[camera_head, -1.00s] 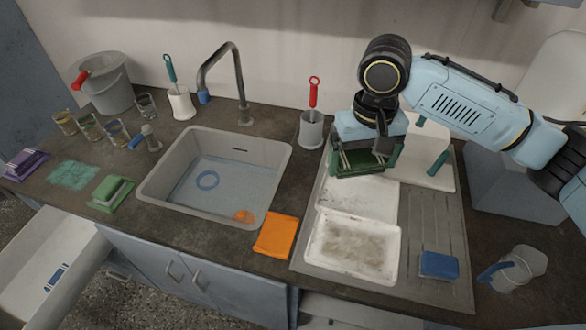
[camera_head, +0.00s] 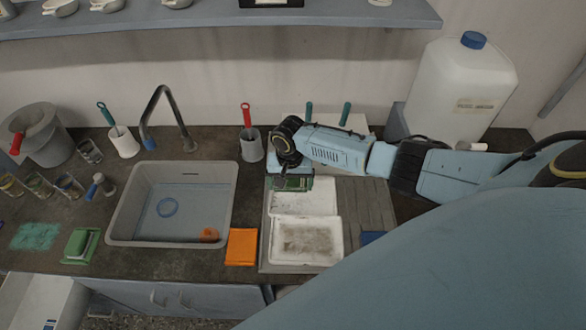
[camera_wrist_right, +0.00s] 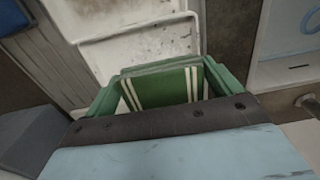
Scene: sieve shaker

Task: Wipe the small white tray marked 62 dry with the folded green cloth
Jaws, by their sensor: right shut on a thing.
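My right gripper (camera_head: 291,183) is shut on the folded green cloth (camera_wrist_right: 165,88), which has pale stripes; in the head view the cloth (camera_head: 290,185) is a small dark green patch. Two white trays lie on the drainer: a back tray (camera_head: 303,207), speckled with dark marks, and a front tray (camera_head: 285,257) with a large brown stain. The gripper is at the back end of the back tray; I cannot tell whether the cloth touches it. The back tray also shows beyond the cloth in the wrist view (camera_wrist_right: 160,45). No number 62 is legible. My left gripper is out of view.
The sink (camera_head: 228,205) with a blue ring and an orange thing is left of the drainer. An orange cloth (camera_head: 242,247) lies between them. A grey holder (camera_head: 251,147) with a red-handled brush stands behind. The ribbed drainer (camera_head: 365,205) right of the trays is partly bare.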

